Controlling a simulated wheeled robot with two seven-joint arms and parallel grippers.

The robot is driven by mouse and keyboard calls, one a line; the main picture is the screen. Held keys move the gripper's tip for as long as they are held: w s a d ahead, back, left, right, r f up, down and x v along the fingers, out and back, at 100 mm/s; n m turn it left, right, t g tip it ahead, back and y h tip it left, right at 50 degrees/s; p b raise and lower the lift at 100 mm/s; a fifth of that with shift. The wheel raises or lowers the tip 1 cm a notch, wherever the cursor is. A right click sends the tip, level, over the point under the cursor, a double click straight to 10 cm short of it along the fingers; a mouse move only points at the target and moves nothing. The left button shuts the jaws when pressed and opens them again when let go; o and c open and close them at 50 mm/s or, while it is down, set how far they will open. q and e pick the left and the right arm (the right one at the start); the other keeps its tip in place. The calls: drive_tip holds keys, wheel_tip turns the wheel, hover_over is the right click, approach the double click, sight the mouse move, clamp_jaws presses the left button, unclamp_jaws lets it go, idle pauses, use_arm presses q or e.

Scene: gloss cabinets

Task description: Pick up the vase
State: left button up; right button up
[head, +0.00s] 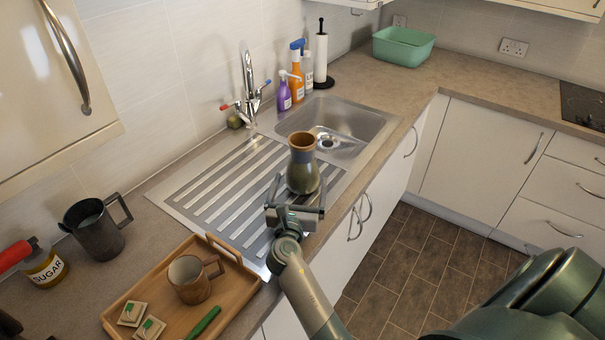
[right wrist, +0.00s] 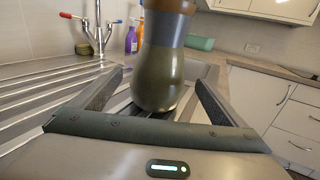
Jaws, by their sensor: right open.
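The vase (head: 303,170) stands upright on the ribbed metal drainboard (head: 215,190), left of the sink bowl's front part. It has a brown rim, a grey neck and an olive-green body. My right gripper (head: 299,196) is at the vase's near side, with its fingers spread. In the right wrist view the vase (right wrist: 159,65) rises between and beyond the two open fingers (right wrist: 158,90), and neither finger visibly presses on it. The vase's top is cut off in that view. My left gripper does not show.
A wooden tray (head: 242,266) with a mug (head: 190,280) lies at the lower left. A dark pitcher (head: 95,228) stands behind it. The tap (head: 249,85) and spray bottles (head: 297,75) stand behind the sink (head: 350,118). The counter right of the sink is mostly clear.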

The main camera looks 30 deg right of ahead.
sight(302, 169)
drive_tip(key=shift+w+d, duration=0.35)
drive_tip(key=b+x, duration=0.2)
drive_tip(key=x, duration=0.2)
drive_tip(key=shift+w+f, duration=0.1)
drive_tip(key=shift+w, duration=0.1)
drive_tip(key=shift+w+d, duration=0.35)
drive_tip(key=c, duration=1.7)
drive_tip(key=shift+r, duration=0.3)
drive_tip(key=shift+c, duration=0.2)
